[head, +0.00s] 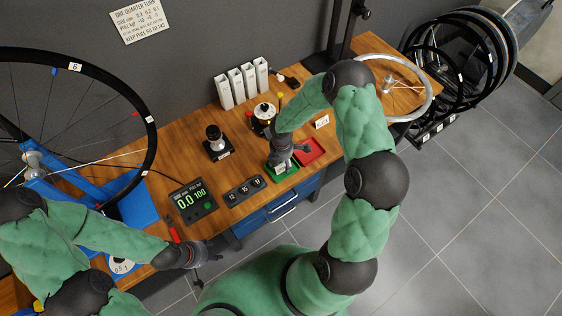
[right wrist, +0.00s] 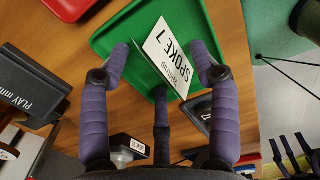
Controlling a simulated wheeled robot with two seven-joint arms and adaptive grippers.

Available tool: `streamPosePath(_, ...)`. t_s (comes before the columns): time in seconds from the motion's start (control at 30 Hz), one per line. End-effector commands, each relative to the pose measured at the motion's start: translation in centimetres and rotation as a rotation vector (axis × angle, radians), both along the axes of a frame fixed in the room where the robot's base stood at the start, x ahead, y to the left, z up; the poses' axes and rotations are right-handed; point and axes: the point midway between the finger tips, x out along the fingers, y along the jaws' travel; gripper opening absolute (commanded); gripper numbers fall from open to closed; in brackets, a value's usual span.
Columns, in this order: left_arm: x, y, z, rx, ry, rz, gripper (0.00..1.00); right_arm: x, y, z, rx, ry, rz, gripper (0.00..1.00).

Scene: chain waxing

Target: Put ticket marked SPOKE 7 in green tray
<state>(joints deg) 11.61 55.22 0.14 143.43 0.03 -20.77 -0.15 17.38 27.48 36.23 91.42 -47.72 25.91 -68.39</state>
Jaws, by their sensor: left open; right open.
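The white ticket marked SPOKE 7 (right wrist: 170,52) is a folded card. In the right wrist view it lies over the green tray (right wrist: 122,32), its lower end overlapping the near rim; I cannot tell how it touches the tray. My right gripper (right wrist: 160,58) is open, with a purple finger on each side of the ticket and visible gaps. In the head view the right gripper (head: 281,163) is above the green tray (head: 291,174) and hides much of it. My left gripper (head: 201,252) is open and empty near the table's front edge.
A red tray (head: 312,150) sits right of the green one. A dark block with number tiles (head: 244,190) and a gauge reading 0.0 (head: 193,201) lie to the left. A black-knobbed device (head: 216,143) and white holders (head: 241,84) stand behind. A wheel (head: 147,118) is at left.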

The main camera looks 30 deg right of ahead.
Motion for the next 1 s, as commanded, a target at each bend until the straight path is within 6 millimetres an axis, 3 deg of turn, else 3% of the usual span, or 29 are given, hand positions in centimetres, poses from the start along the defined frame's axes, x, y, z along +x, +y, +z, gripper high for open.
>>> streamPosePath(0.17, 0.0, 0.0, 0.3, 0.0, 0.0, 0.0, 0.54, 0.0, 0.0, 0.5, 0.0, 0.0, 0.0, 0.62)
streamPosePath(0.27, 0.0, 0.0, 1.0, 0.0, 0.0, 0.0, 0.54, 0.1, 0.0, 1.8, -0.001, -0.002, 0.001, 0.62)
streamPosePath(0.7, 0.0, 0.0, 5.1, 0.0, 0.0, 0.0, 0.54, 0.0, 0.0, 10.2, -0.001, -0.002, 0.0, 0.62)
streamPosePath(0.9, 0.0, 0.0, 5.8, 0.0, 0.0, 0.0, 0.54, -0.1, 0.0, 12.0, 0.0, -0.001, -0.001, 0.62)
streamPosePath(1.0, 0.0, 0.0, 5.9, 0.0, 0.0, 0.0, 0.54, -0.4, 0.6, 11.9, 0.016, 0.003, -0.025, 0.62)
